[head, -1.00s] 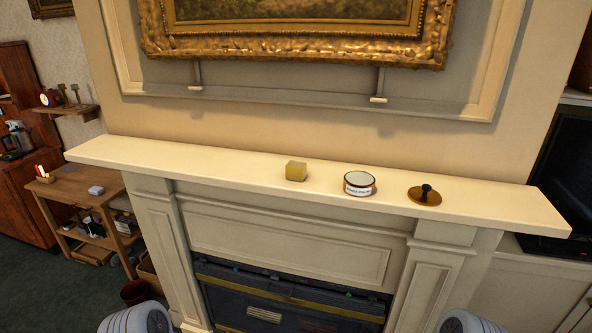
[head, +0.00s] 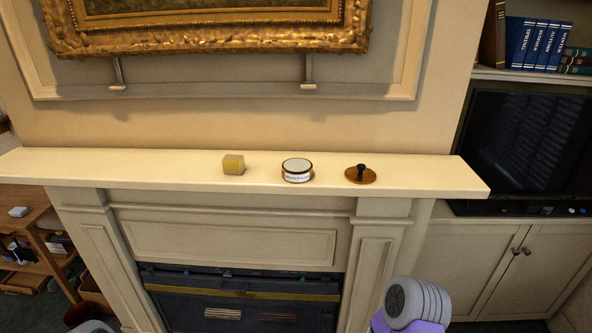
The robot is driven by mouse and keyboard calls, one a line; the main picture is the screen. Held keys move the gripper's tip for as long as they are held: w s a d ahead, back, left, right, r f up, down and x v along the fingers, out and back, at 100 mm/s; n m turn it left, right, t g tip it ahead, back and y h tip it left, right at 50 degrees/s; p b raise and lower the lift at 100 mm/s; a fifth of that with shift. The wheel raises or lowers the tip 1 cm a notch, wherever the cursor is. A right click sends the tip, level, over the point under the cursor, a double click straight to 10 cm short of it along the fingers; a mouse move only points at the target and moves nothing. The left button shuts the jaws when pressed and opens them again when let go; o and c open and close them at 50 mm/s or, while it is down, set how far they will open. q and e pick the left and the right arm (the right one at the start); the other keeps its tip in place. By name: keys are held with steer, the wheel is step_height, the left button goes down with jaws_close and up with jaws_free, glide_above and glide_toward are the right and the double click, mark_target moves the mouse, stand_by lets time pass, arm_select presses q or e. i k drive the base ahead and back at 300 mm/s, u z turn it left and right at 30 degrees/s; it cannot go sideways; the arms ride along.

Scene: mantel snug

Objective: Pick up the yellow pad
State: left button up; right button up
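The yellow pad (head: 233,164) is a small yellowish block on the cream mantel shelf (head: 120,170), left of a round jar (head: 297,170) with a white label. It stands apart from the jar, with nothing on top of it. Neither of my grippers shows in the head view. Only a grey and purple part of my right arm shows at the lower right, and a small grey part of mine shows at the lower left edge. Both are below the shelf and well away from the pad.
A round brown lid (head: 360,175) with a dark knob lies on the shelf right of the jar. A gilt picture frame (head: 210,40) hangs above. A dark screen (head: 525,145) and cabinet are at right, a wooden side table (head: 28,210) at left. The shelf's left part is clear.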

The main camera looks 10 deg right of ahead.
mark_target(232, 164)
steer(key=k, duration=1.65)
steer(key=u, duration=0.9)
steer(key=i, duration=2.65)
steer(key=z, duration=3.05)
